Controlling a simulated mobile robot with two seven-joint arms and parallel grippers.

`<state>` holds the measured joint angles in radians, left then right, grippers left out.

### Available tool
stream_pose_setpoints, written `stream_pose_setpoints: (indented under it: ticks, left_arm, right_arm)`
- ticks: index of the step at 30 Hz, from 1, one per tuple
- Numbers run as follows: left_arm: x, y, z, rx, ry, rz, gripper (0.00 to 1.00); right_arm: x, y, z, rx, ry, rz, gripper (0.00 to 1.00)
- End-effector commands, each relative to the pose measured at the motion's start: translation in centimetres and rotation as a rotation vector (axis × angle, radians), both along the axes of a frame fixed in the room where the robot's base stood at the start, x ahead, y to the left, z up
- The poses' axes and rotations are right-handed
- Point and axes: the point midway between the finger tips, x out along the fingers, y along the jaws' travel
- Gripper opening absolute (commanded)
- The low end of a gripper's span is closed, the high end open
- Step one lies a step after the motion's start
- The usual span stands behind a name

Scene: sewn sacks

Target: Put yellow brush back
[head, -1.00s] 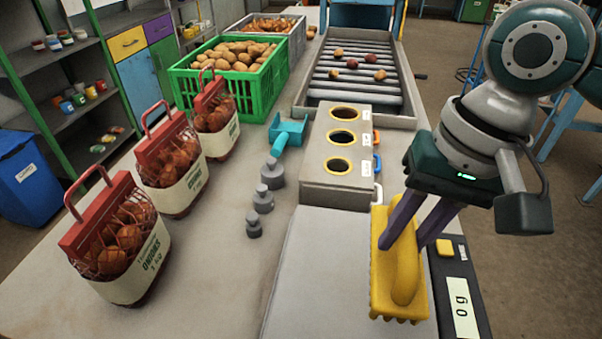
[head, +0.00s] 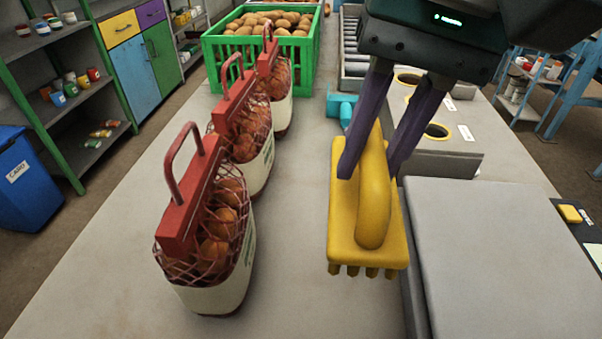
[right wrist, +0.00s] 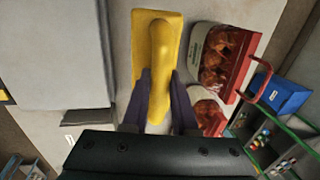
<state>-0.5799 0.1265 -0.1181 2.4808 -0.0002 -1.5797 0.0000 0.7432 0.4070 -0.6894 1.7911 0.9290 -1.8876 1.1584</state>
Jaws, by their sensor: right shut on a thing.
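The yellow brush (head: 345,225) has a flat rectangular base, a rounded handle and short bristles underneath. My right gripper (head: 368,170) is shut on its handle, with a purple finger on each side. In the head view the brush is over the table strip between the onion sacks and the grey scale plate; whether it touches the table is hard to tell. The right wrist view also shows the brush (right wrist: 143,55) between the fingers (right wrist: 158,100). My left gripper is not in view.
Onion sacks (head: 225,235) with red handles stand in a row to the left. The grey scale plate (head: 490,255) is at right, the holed block (head: 455,145) behind it. A turquoise scoop (head: 338,103) and green potato crate (head: 215,50) are farther back. Bare table lies in front.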

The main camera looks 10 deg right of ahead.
Motion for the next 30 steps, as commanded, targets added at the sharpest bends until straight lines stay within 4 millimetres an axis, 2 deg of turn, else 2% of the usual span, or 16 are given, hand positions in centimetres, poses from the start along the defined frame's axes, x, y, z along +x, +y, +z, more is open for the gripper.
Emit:
stream_pose_setpoints:
  ticks: [1, 6, 12, 19, 24, 30]
  left_arm:
    - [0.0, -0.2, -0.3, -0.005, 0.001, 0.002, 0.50]
    - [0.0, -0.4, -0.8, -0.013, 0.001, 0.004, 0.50]
    - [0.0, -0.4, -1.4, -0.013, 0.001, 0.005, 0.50]
    - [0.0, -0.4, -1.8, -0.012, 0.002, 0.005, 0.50]
    - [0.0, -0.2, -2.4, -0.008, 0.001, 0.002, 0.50]
    - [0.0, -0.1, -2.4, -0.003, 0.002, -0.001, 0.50]
  right_arm:
    - [-0.1, -0.1, -1.7, -0.002, 0.007, -0.002, 0.00]
    - [-0.1, -0.1, -6.9, -0.002, 0.007, -0.001, 0.00]
    - [-0.1, 0.0, -11.7, -0.001, 0.002, 0.000, 0.00]
    - [0.0, 0.0, -13.9, -0.002, 0.001, 0.000, 0.00]
    - [0.0, 0.0, -16.5, -0.001, 0.001, 0.000, 0.00]
    - [0.0, 0.0, -17.0, 0.001, -0.002, 0.002, 0.00]
